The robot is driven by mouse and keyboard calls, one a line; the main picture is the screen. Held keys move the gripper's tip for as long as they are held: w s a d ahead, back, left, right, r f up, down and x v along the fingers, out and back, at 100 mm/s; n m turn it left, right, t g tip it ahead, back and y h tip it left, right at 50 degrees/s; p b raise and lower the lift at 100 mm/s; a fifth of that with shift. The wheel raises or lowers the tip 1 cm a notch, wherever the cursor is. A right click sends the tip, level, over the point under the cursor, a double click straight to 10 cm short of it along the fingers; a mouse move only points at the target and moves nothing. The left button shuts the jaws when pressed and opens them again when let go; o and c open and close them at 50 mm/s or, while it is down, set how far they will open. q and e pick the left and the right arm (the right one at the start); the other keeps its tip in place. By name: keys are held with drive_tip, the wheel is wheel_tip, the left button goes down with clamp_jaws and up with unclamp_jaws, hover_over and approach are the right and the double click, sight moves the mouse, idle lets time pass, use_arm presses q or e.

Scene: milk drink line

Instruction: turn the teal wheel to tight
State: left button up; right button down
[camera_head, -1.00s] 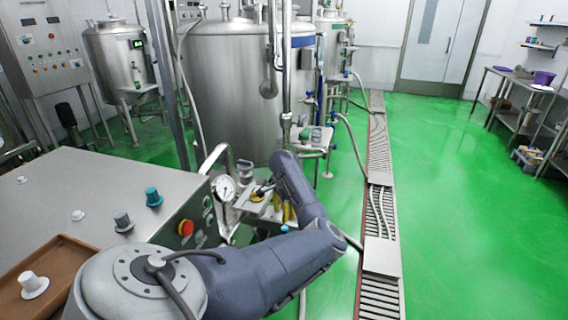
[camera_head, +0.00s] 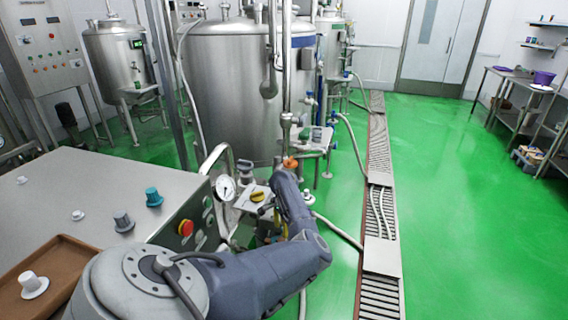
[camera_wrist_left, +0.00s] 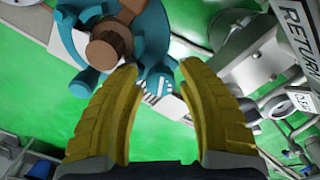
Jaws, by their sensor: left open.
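The teal wheel (camera_wrist_left: 152,30) is in the upper left of the left wrist view, with a brown hub (camera_wrist_left: 108,42) at its middle. Its top is cut off by the frame. My left gripper (camera_wrist_left: 158,68) has two yellow fingers spread apart with nothing between them. In the picture the fingertips lie at the wheel's lower edge; I cannot tell whether they touch it. In the head view I cannot make out the wheel, and my left arm covers most of the gripper area. My right gripper is not in view.
A pressure gauge (camera_head: 225,187) and a steel cabinet with a red button (camera_head: 186,228) stand left of my arm. A large steel tank (camera_head: 232,95) is behind. A RETURN plate (camera_wrist_left: 302,35) is at the wrist view's right. Green floor (camera_head: 460,220) is clear to the right.

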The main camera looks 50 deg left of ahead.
use_arm(q)
clamp_jaws()
